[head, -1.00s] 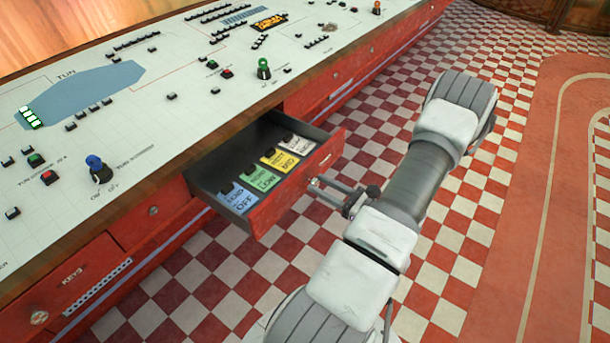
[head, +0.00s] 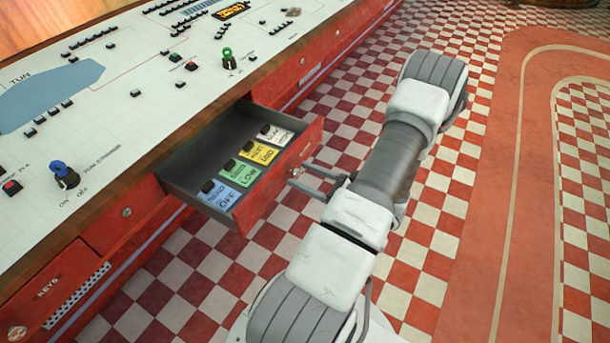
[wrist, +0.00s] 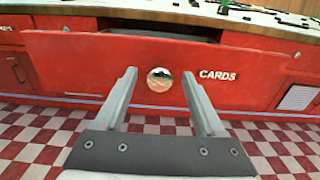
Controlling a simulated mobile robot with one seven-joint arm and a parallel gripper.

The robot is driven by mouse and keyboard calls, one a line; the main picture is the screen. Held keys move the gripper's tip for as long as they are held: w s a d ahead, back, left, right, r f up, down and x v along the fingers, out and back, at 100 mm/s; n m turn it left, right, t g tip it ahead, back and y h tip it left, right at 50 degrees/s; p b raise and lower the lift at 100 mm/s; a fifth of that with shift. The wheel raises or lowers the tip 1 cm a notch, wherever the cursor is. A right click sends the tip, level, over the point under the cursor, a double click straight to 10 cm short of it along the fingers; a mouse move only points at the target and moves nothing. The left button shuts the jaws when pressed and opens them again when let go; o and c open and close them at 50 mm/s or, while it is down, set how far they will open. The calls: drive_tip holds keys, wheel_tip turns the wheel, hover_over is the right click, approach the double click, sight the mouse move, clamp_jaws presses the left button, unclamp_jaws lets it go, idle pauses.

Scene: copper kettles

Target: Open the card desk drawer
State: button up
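The card desk drawer (head: 280,191) is pulled well out of the desk, with its inside showing in the head view. Blue, green, yellow and white cards (head: 243,166) lie in it. Its red front, lettered CARDS, fills much of the wrist view (wrist: 90,68). The round knob (wrist: 160,79) appears between my two fingers there, with a gap on each side; the head view also shows the knob (head: 296,172). My gripper (head: 306,178) is open at the drawer front, its fingers spread and not closed on the knob.
The desk top (head: 140,60) carries switches, buttons and a blue-handled lever (head: 62,175). A shut KEYS drawer (head: 50,285) is at the lower left. Checkered floor (head: 420,240) lies open to the right of the drawer.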

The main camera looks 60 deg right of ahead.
drive_tip(key=shift+s, duration=0.1)
drive_tip(key=s+d+p, duration=0.1)
drive_tip(key=s, duration=1.6)
drive_tip(key=shift+d, duration=0.2)
